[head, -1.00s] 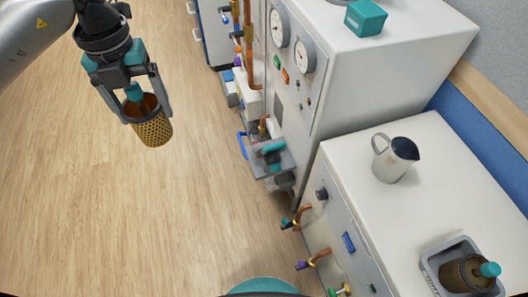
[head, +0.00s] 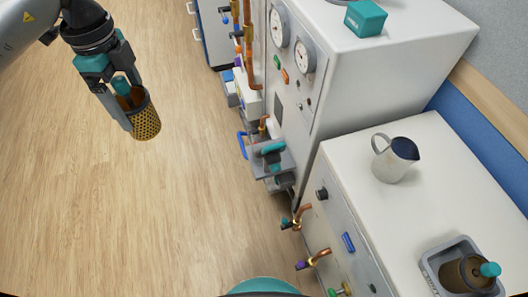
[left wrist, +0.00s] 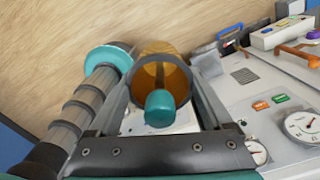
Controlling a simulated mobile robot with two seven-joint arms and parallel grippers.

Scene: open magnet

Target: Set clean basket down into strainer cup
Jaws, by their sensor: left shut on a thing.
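The clean basket (head: 147,124), a golden perforated cylinder with a teal handle (head: 121,86), is in the grasp of my left gripper (head: 136,112), above the wooden floor at the upper left. In the left wrist view the basket (left wrist: 172,52) lies between the fingers, with its dark rim and teal knob (left wrist: 160,108) facing the camera. The basket hangs tilted. I cannot clearly make out the strainer cup; a grey fitting with teal parts (head: 272,160) sits low on the white machine's front. My right gripper is not in view.
A brown basket (head: 462,273) with a teal knob lies in a grey tray (head: 430,271) on the white cabinet. A metal jug (head: 391,165) stands behind it. The machine (head: 370,85) carries gauges, copper pipes and a teal box (head: 366,17). The floor between is clear.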

